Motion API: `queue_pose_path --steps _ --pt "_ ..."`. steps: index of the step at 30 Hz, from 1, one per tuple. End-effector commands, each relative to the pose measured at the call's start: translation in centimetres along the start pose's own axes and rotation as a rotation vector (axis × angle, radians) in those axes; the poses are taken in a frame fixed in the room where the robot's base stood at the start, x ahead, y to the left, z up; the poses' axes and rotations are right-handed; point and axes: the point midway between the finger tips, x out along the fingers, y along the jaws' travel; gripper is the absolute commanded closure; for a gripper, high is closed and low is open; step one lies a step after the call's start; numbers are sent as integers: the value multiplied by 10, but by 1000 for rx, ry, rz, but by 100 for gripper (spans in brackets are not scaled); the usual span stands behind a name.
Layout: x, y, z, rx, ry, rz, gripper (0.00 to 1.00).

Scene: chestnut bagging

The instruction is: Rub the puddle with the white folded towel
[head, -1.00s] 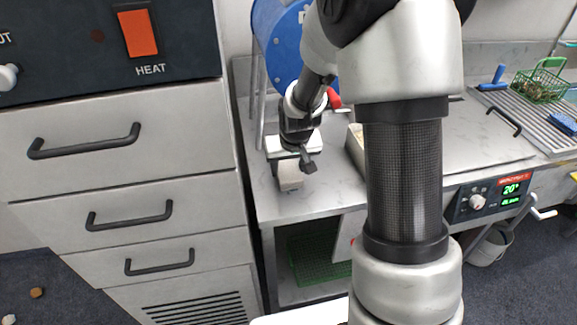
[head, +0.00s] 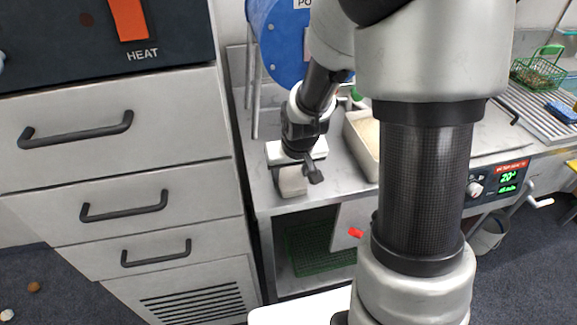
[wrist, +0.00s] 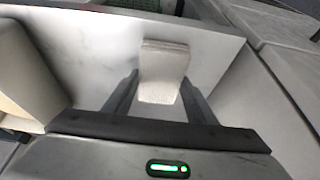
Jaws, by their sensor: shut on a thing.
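The white folded towel (head: 292,180) is a small pale block near the front edge of the steel counter, below the blue drum. My gripper (wrist: 160,96) is shut on it, one dark finger on each side in the wrist view. There the towel (wrist: 163,68) sticks out beyond the fingertips over the pale, streaked counter. In the head view my gripper (head: 306,172) partly covers the towel. I cannot tell whether the towel touches the counter. I cannot make out a puddle in either view.
A pale tub (head: 362,145) stands on the counter right of my gripper. A blue drum (head: 280,45) is behind. A drawer cabinet (head: 120,150) borders the counter on the left. A green basket (head: 538,73) sits far right. The counter's front edge is close to the towel.

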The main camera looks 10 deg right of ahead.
Motion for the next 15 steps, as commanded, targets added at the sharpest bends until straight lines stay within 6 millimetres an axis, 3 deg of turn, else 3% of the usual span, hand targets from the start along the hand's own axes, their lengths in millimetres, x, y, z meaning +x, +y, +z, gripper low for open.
queue_pose_path --steps 8,15 --pt "-4 0 11 0 1 0 75" --pt "3 0 0 0 0 0 75"
